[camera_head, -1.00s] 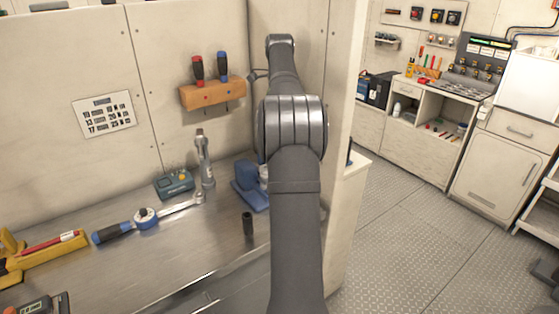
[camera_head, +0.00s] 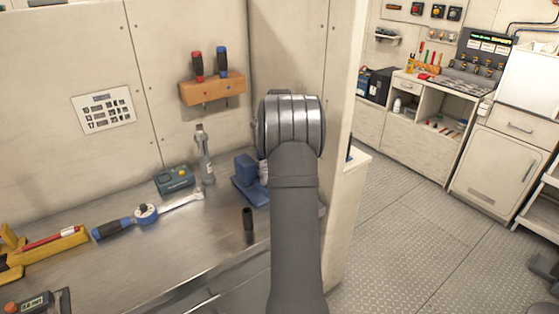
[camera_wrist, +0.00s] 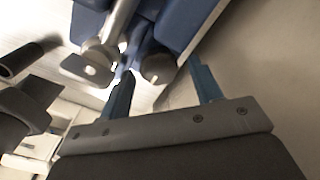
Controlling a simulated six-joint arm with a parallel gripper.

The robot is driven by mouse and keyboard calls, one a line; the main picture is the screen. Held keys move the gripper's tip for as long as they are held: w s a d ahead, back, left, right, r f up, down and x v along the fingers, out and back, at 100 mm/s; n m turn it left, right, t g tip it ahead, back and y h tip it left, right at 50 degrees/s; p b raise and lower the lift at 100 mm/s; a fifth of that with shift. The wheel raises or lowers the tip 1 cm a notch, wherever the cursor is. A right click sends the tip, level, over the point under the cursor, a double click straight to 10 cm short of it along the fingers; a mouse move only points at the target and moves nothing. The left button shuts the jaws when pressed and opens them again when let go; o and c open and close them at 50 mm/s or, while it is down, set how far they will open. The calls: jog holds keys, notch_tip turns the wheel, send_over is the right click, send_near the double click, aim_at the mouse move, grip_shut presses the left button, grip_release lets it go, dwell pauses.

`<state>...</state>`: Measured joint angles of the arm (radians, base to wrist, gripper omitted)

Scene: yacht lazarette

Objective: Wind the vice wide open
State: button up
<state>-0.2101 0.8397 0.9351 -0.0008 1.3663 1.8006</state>
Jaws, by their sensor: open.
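The blue vice (camera_head: 247,185) stands on the steel bench beside the wall, partly hidden behind my arm in the head view. In the wrist view its blue body (camera_wrist: 180,22) fills the top, with a grey metal bar and a rounded metal end (camera_wrist: 157,68) in front of it. My gripper (camera_wrist: 160,72) is open, its two blue fingers apart and pointing at the vice. The rounded end shows between the fingertips; I cannot tell whether they touch it. My gripper is hidden in the head view. The vice's jaw gap is not clear.
A black tube (camera_head: 248,224) stands on the bench near the vice. A ratchet wrench (camera_head: 146,214), a green box (camera_head: 174,180) and an upright grey tool (camera_head: 205,155) are to the left. A wooden screwdriver rack (camera_head: 212,89) hangs above.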

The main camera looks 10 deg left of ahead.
jog(key=shift+f, duration=0.1)
jog(key=c, duration=1)
jog(key=shift+n, duration=0.8)
jog(key=o, duration=1)
notch_tip(320, 180, up, 18)
jog(key=shift+f, duration=0.25)
